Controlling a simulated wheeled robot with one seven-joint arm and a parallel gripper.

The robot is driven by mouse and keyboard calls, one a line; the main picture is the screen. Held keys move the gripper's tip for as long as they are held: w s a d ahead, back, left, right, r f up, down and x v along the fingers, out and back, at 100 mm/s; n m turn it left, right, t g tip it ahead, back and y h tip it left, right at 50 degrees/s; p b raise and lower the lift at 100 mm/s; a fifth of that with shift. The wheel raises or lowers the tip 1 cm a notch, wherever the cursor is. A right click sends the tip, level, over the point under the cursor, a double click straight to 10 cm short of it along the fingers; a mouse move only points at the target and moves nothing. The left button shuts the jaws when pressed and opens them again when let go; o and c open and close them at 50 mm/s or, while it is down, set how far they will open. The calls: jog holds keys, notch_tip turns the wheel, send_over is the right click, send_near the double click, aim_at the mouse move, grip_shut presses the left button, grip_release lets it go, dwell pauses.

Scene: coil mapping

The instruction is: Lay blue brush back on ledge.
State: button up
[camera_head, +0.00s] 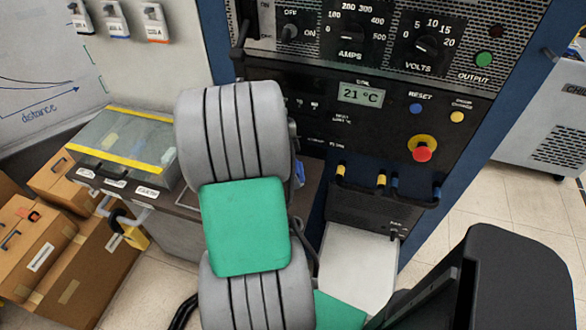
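I cannot make out a blue brush for certain. A small blue patch (299,173) shows behind the right edge of the large grey and green ribbed form in the middle; it is mostly hidden, and I cannot tell what it is. I cannot pick out the ledge for certain either. A whiteboard (40,75) with a drawn curve is at the left. No gripper fingers show in this view, so I cannot see what my gripper holds.
A large grey ribbed form with green panels blocks the middle. A power supply rack (455,120) stands behind it. A clear-lidded case (125,150) and cardboard boxes (75,260) are at the left. A black shape (510,280) fills the lower right. Tiled floor shows at the right.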

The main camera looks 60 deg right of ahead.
jog(key=shift+f, duration=0.25)
jog(key=o, duration=1.3)
jog(key=shift+r, duration=0.1)
